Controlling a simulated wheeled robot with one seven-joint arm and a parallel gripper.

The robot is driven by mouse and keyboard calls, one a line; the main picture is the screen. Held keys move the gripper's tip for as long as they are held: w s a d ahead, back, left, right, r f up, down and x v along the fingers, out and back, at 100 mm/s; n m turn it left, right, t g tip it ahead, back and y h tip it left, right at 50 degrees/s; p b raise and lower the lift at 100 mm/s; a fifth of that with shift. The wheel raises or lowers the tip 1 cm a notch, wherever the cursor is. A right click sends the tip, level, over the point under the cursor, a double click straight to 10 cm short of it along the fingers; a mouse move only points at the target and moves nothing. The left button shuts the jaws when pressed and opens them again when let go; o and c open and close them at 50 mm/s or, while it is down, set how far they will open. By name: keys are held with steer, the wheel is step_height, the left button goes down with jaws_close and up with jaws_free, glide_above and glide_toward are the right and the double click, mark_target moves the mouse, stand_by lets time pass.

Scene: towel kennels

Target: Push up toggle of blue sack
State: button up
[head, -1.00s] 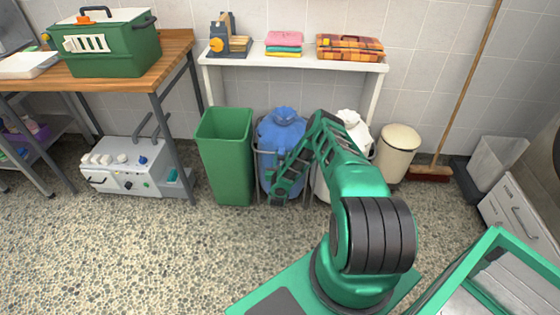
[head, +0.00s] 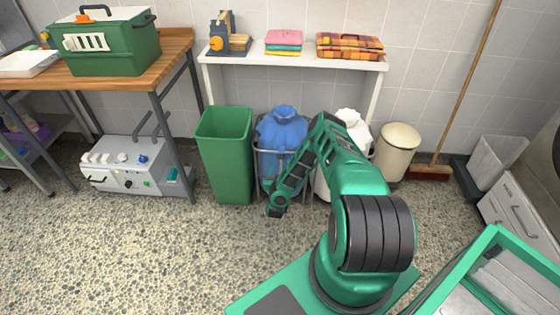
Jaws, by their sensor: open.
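The blue sack (head: 282,131) stands in a metal frame on the floor under the white shelf. Its top is gathered and tied, and my arm covers part of its right side. I cannot make out the toggle at this size. My gripper (head: 275,211) hangs low in front of the sack's frame, pointing down. It looks apart from the sack's top and holds nothing that I can see. Its fingers are small and dark here.
A green bin (head: 225,155) stands close on the left of the sack. A white sack (head: 354,127) is on its right, partly behind my arm, then a cream bin (head: 398,150). The white shelf (head: 290,61) overhangs them. Speckled floor (head: 150,250) in front is clear.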

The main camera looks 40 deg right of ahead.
steer(key=v, duration=0.4)
steer(key=shift+s+a, duration=0.2)
stand_by(0.4)
